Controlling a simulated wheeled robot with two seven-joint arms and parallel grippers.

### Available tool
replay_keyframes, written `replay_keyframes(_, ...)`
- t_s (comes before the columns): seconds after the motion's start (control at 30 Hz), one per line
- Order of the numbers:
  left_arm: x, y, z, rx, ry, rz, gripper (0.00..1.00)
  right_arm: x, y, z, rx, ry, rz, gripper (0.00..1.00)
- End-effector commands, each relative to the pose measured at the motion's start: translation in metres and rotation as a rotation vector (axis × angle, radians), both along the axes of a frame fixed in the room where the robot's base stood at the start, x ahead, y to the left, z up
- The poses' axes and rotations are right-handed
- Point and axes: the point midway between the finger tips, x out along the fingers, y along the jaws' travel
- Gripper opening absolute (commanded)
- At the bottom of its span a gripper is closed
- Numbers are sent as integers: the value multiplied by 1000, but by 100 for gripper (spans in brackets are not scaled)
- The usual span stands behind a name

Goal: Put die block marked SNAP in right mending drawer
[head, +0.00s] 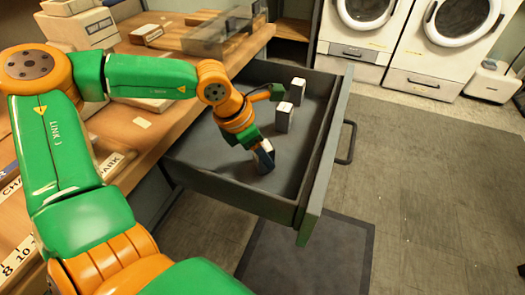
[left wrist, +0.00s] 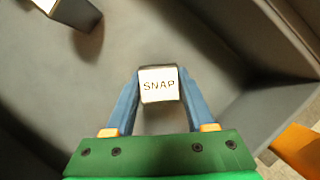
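The die block marked SNAP (left wrist: 158,86) shows its white lettered face in the left wrist view, between the two blue fingers of my left gripper (left wrist: 160,92). The fingers lie against its two sides. In the head view my left gripper (head: 263,155) points down inside an open grey drawer (head: 215,178), low over its floor. The block is mostly hidden there by the fingers, and I cannot tell whether it touches the floor. No label shows on the drawer. My right gripper is not in view.
Two dark blocks with white tops, a nearer one (head: 284,117) and a farther one (head: 297,91), stand in the drawer near its right wall. The wooden bench (head: 140,118) at left carries boxes and lettered pieces. Washing machines stand at the back; floor at right is clear.

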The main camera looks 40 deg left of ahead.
Motion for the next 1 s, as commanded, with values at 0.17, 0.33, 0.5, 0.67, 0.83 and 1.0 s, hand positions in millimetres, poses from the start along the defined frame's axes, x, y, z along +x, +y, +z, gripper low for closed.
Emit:
replay_keyframes(0.17, 0, 0, 1, 0, 0, 0, 80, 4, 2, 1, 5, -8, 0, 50)
replay_keyframes(0.33, 0, 0, 1, 0, 0, 1, 80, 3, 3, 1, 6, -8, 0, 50)
replay_keyframes(0.5, -3, 3, 20, -1, -6, 2, 80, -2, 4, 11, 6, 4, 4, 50)
replay_keyframes(0.67, -16, 11, 59, -3, -8, 2, 80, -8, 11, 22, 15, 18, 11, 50)
replay_keyframes(0.83, -30, 19, 96, -2, -6, 0, 80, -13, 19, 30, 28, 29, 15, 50)
replay_keyframes(1.0, -38, 24, 114, -1, -2, 1, 80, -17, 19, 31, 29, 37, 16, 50)
